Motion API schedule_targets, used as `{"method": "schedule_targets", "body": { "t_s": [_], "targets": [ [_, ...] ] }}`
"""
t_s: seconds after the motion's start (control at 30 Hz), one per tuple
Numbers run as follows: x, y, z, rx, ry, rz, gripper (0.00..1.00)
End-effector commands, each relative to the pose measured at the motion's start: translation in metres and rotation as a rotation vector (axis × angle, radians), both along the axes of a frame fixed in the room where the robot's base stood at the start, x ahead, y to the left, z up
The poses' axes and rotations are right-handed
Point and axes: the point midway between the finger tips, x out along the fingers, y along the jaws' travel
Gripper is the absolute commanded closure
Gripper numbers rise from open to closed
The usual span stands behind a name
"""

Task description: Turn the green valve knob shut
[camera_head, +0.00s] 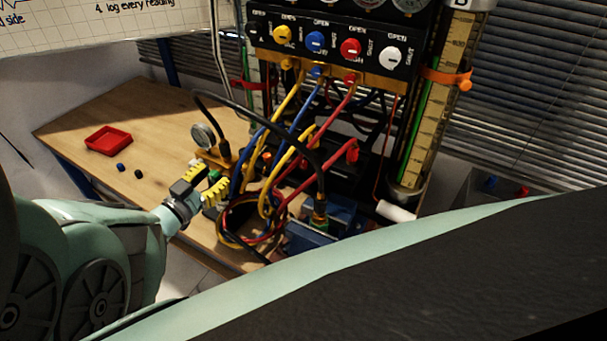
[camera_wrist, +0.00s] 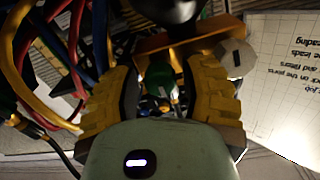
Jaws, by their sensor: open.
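The green valve knob (camera_wrist: 158,76) shows in the wrist view between the two yellow fingers of my gripper (camera_wrist: 164,84). A pale line is visible on the knob's face. The fingers are open, one on each side of the knob; whether either touches it I cannot tell. The knob sits beside a brass-coloured block (camera_wrist: 190,40). In the head view my gripper (camera_head: 207,184) is at the bench, just in front of the small gauge (camera_head: 203,136) and its brass block, and the knob is mostly hidden there.
Coloured hoses (camera_head: 290,150) and a coiled cable loop crowd the right side of my gripper. A red tray (camera_head: 108,140) lies on the clearer left part of the wooden bench (camera_head: 150,110).

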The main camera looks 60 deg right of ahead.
Motion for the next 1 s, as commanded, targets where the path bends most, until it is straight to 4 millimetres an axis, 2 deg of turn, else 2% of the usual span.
{"method": "schedule_targets", "body": {
  "t_s": [0.33, 0.37, 0.83, 1.0],
  "targets": [
    [-0.0005, -0.0057, -0.0001, 0.002, 0.000, -0.002, 0.57],
    [-0.0005, -0.0056, -0.0001, 0.002, 0.000, -0.002, 0.51],
    [0.0000, -0.0050, -0.0002, 0.002, 0.000, -0.001, 1.00],
    [0.0001, -0.0048, -0.0004, 0.003, 0.000, 0.000, 1.00]
  ]
}}
